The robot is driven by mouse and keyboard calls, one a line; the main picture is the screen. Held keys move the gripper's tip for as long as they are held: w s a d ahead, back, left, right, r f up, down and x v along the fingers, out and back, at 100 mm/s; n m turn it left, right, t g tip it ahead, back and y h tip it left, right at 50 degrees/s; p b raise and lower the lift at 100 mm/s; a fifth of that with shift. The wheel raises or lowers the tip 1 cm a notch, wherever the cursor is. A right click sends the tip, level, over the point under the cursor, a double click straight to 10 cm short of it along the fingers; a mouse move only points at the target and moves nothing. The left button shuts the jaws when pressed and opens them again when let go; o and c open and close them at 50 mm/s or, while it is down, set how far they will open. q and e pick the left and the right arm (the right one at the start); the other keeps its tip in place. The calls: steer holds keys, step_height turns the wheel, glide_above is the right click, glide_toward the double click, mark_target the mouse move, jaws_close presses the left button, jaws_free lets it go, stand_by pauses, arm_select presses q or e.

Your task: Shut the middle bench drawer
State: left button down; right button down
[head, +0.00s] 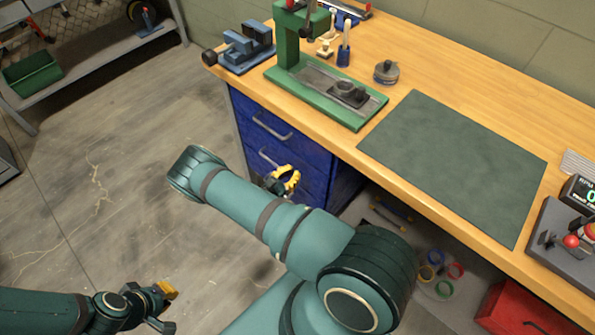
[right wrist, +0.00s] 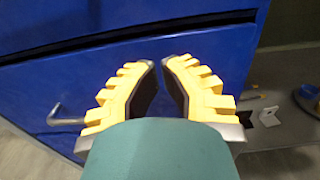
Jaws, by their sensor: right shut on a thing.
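The blue bench drawers stand under the left end of the bench. The middle drawer (head: 262,168) has a grey bar handle, and its front looks close to flush; I cannot tell whether a small gap is left. My right gripper (head: 290,180) is right of that handle, close to the front. In the right wrist view its yellow fingers (right wrist: 160,62) are close together before a blue front (right wrist: 50,90), with a handle (right wrist: 68,117) to their left. What they close on is hidden. My left gripper (head: 168,308) is open and empty, low over the floor at bottom left.
The wooden bench top (head: 400,75) carries a green press (head: 290,55), a blue vise (head: 245,45) and a dark mat (head: 455,160). A red toolbox (head: 530,310) and coloured rings lie underneath. The floor (head: 100,190) left of the drawers is clear.

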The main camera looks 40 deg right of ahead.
steer(key=a, duration=1)
steer(key=shift+s+p, duration=0.3)
steer(key=shift+p, duration=0.15)
steer(key=s+a+f+m+g+y, duration=0.1)
steer(key=s+m+g+y, duration=0.1)
steer(key=s+g+y, duration=0.15)
steer(key=s+f+m+g+y, duration=0.2)
steer(key=s+g, duration=0.1)
steer(key=s, duration=0.2)
steer(key=s+a+m+g+y, duration=0.2)
steer(key=s+a+m+y, duration=0.45)
steer(key=a+y, duration=0.35)
steer(key=w+a+r+m+t+y, duration=0.3)
steer(key=a+r+m+t, duration=0.1)
steer(key=r+m, duration=0.1)
steer(key=w+a+r+m+t+y, duration=0.3)
steer(key=a+r+m+t, duration=0.1)
steer(key=r, duration=0.3)
steer(key=shift+a+r+m+t, duration=0.3)
steer(key=shift+r+m+t, duration=0.15)
steer(key=shift+t, duration=0.1)
